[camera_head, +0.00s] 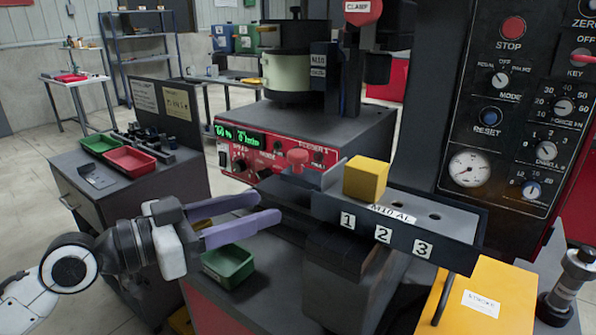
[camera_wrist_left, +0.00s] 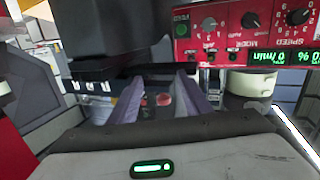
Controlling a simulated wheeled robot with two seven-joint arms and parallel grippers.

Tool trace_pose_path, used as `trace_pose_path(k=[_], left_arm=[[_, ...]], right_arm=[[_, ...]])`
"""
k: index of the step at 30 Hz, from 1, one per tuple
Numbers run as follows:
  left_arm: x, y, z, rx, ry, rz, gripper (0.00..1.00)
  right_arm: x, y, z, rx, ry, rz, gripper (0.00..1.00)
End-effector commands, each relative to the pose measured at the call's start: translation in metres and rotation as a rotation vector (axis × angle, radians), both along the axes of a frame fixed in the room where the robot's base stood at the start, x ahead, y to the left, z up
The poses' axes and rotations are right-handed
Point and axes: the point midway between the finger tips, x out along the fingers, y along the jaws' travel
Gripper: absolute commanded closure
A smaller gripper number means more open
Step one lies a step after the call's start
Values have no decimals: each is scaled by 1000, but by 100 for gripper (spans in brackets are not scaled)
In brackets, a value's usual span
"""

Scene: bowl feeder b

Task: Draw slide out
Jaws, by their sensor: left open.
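The dark slide (camera_head: 385,232) is a long tray-like part marked 1, 2 and 3, with round holes in its grey top. A yellow block (camera_head: 366,179) sits on its left end beside an M10 AL label. A red knob (camera_head: 297,157) stands just left of the slide. My left gripper (camera_head: 268,206) is open, with two purple fingers pointing right, left of the slide and lower in the picture than the knob. In the left wrist view the open fingers (camera_wrist_left: 158,92) have a small red round thing (camera_wrist_left: 164,99) between them, farther off. My right gripper is not in view.
A red feeder box (camera_head: 270,150) with a bowl (camera_head: 287,72) stands behind. A control panel (camera_head: 525,100) rises at the right. A green bin (camera_head: 228,265) lies below my left fingers. A yellow box (camera_head: 490,285) stands at the lower right.

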Motion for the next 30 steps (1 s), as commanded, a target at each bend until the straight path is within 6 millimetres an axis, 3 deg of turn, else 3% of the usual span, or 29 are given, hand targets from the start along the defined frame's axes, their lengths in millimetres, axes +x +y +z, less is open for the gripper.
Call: trace_pose_path(k=[3,9,14,20,30], left_arm=[[1,7,37,-14,-45,-25,56],[-2,12,70,-34,-70,-47,56],[5,0,77,-41,-71,-51,56],[24,-33,78,-41,-71,-51,56],[49,-71,74,-40,-69,-48,56]], right_arm=[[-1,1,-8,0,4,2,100],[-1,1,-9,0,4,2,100],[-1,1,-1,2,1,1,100],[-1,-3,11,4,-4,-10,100],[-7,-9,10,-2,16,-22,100]])
